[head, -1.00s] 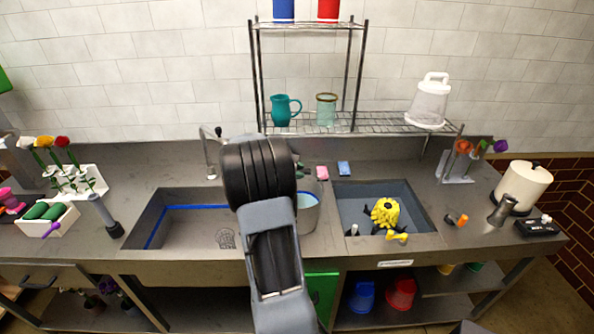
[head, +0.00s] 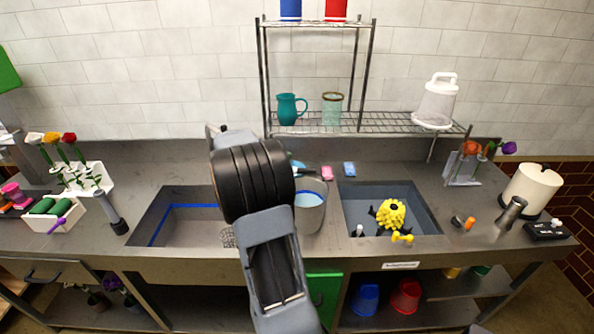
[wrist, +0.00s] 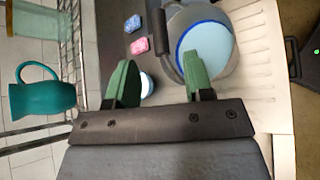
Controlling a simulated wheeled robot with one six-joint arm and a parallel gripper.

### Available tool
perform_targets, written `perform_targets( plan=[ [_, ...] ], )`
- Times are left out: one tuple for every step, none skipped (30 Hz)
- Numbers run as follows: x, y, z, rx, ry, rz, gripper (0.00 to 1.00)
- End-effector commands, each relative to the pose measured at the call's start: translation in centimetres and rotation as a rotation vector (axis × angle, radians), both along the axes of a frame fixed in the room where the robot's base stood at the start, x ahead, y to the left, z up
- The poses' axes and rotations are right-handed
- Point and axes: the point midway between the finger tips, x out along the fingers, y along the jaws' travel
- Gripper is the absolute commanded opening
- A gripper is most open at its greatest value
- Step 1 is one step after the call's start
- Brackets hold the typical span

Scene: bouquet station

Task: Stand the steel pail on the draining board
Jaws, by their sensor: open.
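The steel pail (head: 310,208) stands upright between the two sink basins, partly behind my arm in the head view. In the wrist view the pail (wrist: 208,46) shows pale blue inside, with a dark handle at its side. Around it is a pale ribbed surface, apparently the draining board (wrist: 266,88). My gripper (wrist: 152,75) is open, its two green fingers apart and nothing held between them. One finger overlaps the pail's near edge in the picture; I cannot tell whether it touches. The gripper is mostly hidden behind my arm in the head view.
Pink (head: 327,173) and blue (head: 349,168) sponges lie behind the pail. The right basin (head: 357,197) holds a yellow flower bunch. A wire rack (head: 395,122) above carries a teal jug (head: 290,108), a glass jar (head: 331,108) and a white container (head: 437,102).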

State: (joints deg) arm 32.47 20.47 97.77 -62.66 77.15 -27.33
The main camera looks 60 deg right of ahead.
Motion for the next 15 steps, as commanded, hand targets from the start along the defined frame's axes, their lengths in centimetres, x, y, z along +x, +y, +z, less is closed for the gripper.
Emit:
perform_targets(
  plan=[
    [0.6, 0.7, 0.3, -0.001, -0.003, 0.003, 0.47],
    [0.8, 1.1, 0.6, -0.001, -0.003, 0.003, 0.47],
    [1.1, 1.5, 0.9, -0.001, -0.002, 0.002, 0.47],
    [1.3, 1.9, 1.1, 0.0, -0.001, 0.002, 0.47],
    [1.5, 2.1, 1.4, -0.001, -0.002, 0.002, 0.47],
    [1.7, 2.5, 1.6, -0.001, -0.001, 0.001, 0.47],
    [1.9, 2.7, 1.8, -0.001, -0.001, 0.001, 0.47],
    [2.0, 2.9, 1.9, 0.0, -0.001, 0.002, 0.47],
    [2.2, 3.2, 2.1, 0.0, -0.001, 0.002, 0.47],
    [2.2, 3.3, 2.2, 0.0, -0.001, 0.001, 0.47],
    [2.3, 3.5, 2.4, 0.0, -0.001, 0.001, 0.47],
    [2.4, 3.6, 2.5, 0.0, -0.001, 0.0, 0.47],
    [2.4, 3.7, 2.5, 0.0, -0.001, 0.0, 0.47],
    [2.5, 3.7, 2.6, 0.0, -0.001, 0.0, 0.47],
    [2.5, 3.8, 2.6, 0.001, -0.003, 0.001, 0.47]
  ],
)
